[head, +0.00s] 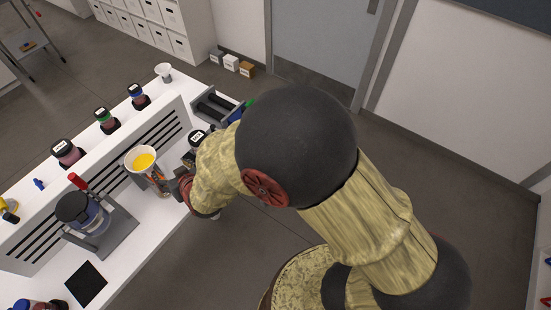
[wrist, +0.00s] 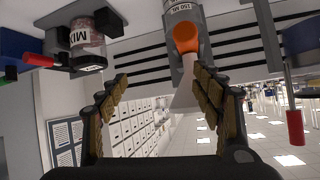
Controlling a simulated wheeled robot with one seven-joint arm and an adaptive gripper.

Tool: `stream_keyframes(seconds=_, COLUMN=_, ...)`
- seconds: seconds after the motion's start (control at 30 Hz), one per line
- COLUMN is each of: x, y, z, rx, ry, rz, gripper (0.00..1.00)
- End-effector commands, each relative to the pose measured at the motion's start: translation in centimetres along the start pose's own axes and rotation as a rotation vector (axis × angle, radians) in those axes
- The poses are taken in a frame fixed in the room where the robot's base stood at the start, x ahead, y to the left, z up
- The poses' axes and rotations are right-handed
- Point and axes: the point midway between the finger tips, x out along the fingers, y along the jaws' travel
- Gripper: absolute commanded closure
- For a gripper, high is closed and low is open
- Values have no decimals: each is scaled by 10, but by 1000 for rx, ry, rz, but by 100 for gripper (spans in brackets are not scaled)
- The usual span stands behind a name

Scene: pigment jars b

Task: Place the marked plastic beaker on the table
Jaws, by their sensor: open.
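A pale, wide-rimmed vessel (head: 143,160) with yellow content stands on the white table in front of a slotted panel. I take it for the marked beaker. In the wrist view, which is upside down, a grey-white body labelled "150 ML" (wrist: 180,10) shows with an orange part and a pale cone. I cannot tell exactly how these parts join. My gripper (wrist: 162,85) is open and empty, its fingers spread with the vessel beyond the gap. In the head view my gripper (head: 176,186) is beside the vessel's lower right, partly hidden by my arm.
A labelled jar (head: 197,138) stands close right of the vessel; it shows as "MIX" in the wrist view (wrist: 88,50). A grey stand with a dark-topped jar and red handle (head: 85,214) is at left. Several jars line the panel's far side. A black square (head: 86,284) lies in front.

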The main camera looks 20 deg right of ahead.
Motion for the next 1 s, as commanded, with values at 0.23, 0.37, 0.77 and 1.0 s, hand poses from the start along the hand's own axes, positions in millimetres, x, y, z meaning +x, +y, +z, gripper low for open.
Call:
stream_keyframes(seconds=0.23, x=-98, y=68, z=-83, rx=62, ry=-143, rz=33, gripper=34)
stream_keyframes(seconds=0.37, x=-180, y=109, z=-99, rx=80, ry=-240, rz=80, gripper=34)
stream_keyframes(seconds=0.77, x=-390, y=175, z=-48, rx=142, ry=-484, rz=275, gripper=34)
stream_keyframes(seconds=1.0, x=-406, y=177, z=-38, rx=150, ry=-512, rz=294, gripper=34)
